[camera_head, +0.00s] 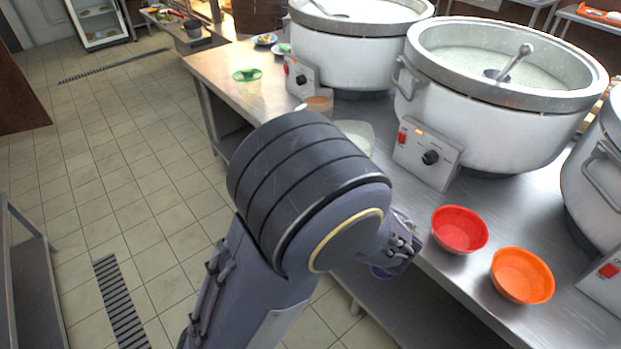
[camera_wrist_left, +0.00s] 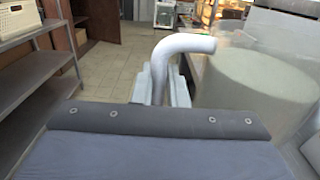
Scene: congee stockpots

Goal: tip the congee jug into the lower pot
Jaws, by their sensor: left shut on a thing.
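A translucent jug (camera_head: 356,134) shows just past my left wrist at the counter's front side, mostly hidden by the arm. In the left wrist view the jug (camera_wrist_left: 245,95) fills the right side, with a pale curved handle (camera_wrist_left: 185,45). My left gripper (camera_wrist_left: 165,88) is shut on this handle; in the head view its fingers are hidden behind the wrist. The middle pot (camera_head: 480,125) holds whitish congee below its rim, with a ladle in it. The back pot (camera_head: 345,60) also holds pale congee. A third pot (camera_head: 590,185) is cut off at right. My right gripper is not in view.
A red bowl (camera_head: 460,229) and an orange bowl (camera_head: 522,275) stand near the counter's front edge. Control boxes (camera_head: 427,155) jut from the pots. The tiled floor at left is clear.

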